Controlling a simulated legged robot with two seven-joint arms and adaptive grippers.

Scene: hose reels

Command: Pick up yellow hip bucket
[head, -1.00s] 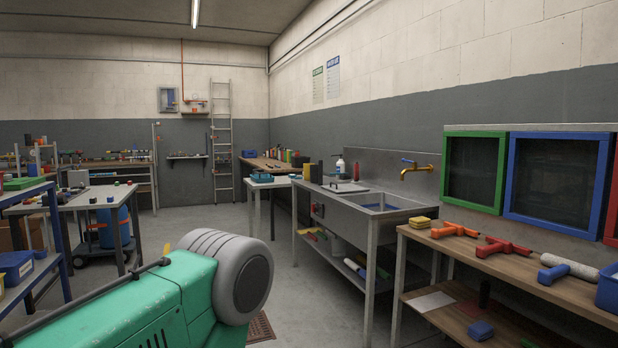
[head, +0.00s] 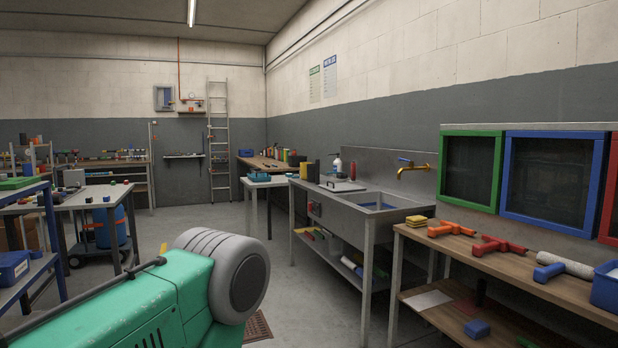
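I cannot make out a yellow hip bucket in the head view. Neither of my grippers is in view.
A wooden bench (head: 500,268) with an orange tool (head: 452,229), a red tool (head: 497,246) and a blue bin (head: 606,288) stands at right. A steel sink (head: 378,206) is beyond it. Tables and a blue rack (head: 52,240) stand left. The floor (head: 205,217) between is open.

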